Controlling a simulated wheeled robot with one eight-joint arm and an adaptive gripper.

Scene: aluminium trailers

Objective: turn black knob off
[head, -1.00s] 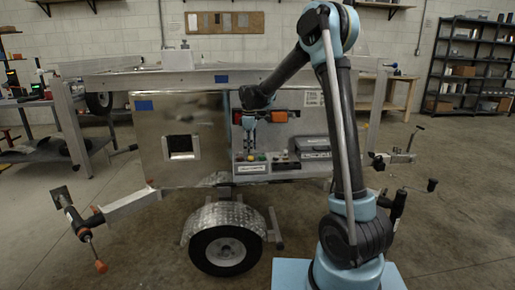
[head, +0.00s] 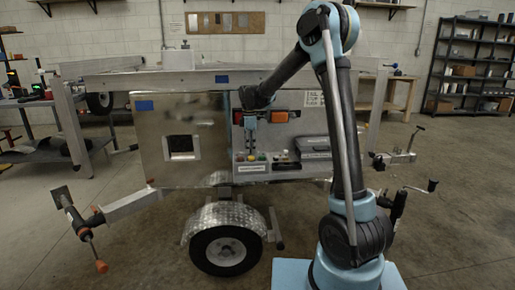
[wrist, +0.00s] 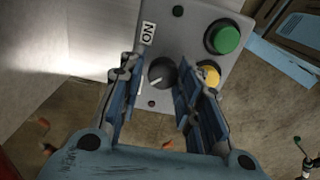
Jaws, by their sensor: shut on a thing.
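The black knob (wrist: 161,72) is round with a pale pointer mark. It sits on the face of a grey control box (wrist: 179,35), beside a label reading "ON". My gripper (wrist: 158,80) has one finger on each side of the knob and is shut on it. The finger pads partly cover the area around it. In the head view, my gripper (head: 250,140) points down at the control box (head: 250,168) on the trailer's side; the knob itself is too small to make out there.
A green button (wrist: 224,38) and a yellow button (wrist: 208,75) lie close to the right finger. A dark case (head: 314,147) stands right of the box. The trailer wheel (head: 225,250) is below.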

